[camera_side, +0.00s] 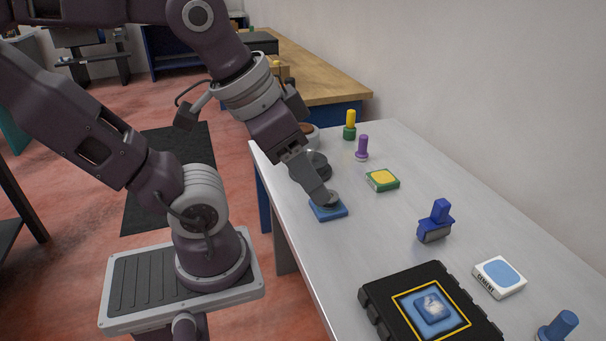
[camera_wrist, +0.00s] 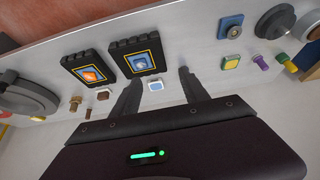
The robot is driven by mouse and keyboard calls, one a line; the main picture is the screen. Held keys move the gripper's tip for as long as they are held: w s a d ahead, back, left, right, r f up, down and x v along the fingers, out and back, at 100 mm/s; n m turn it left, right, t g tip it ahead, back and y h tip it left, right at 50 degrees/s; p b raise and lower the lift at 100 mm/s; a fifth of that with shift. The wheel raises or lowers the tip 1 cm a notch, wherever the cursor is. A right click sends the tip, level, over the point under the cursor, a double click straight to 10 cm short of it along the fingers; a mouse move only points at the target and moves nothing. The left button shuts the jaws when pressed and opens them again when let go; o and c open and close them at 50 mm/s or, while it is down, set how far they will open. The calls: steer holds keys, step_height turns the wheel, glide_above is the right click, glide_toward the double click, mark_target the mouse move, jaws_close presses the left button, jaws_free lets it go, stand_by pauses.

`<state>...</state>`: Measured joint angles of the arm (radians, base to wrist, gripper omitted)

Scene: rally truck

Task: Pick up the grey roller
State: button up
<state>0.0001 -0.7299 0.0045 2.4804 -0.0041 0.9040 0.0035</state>
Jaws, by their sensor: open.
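The grey roller (camera_side: 434,235), a grey lower part beneath a blue handle and frame, stands on the light table near its middle in the side view. I cannot make it out in the wrist view; my right finger may hide it. My gripper (camera_side: 321,197) is above the table, up and left of the roller in the side view and apart from it. Its fingers overlap a blue pad there. In the wrist view my gripper (camera_wrist: 158,80) has its two dark fingers spread, with nothing held between them.
A cement block (camera_side: 498,275) and a black yellow-lined tray (camera_side: 390,300) lie nearer the side camera. A green-and-yellow block (camera_side: 382,180), a purple peg (camera_side: 362,147) and a yellow-green peg (camera_side: 350,126) stand farther back. The blue pad (camera_wrist: 222,30) carries a grey disc.

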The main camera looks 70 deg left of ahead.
steer(key=shift+s+f, duration=0.25)
steer(key=shift+o, duration=0.4)
steer(key=g, duration=0.1)
glide_above(442, 202)
steer(key=s+d, duration=0.3)
steer(key=s, duration=0.3)
step_height(442, 202, down, 11)
steer(key=a+x, duration=0.1)
steer(key=x, duration=0.4)
steer(key=a+x, duration=0.1)
steer(key=x, duration=0.4)
steer(key=a+x, duration=0.1)
steer(key=x, duration=0.4)
steer(key=shift+w+f, duration=0.1)
steer(key=shift+w, duration=0.2)
jaws_close()
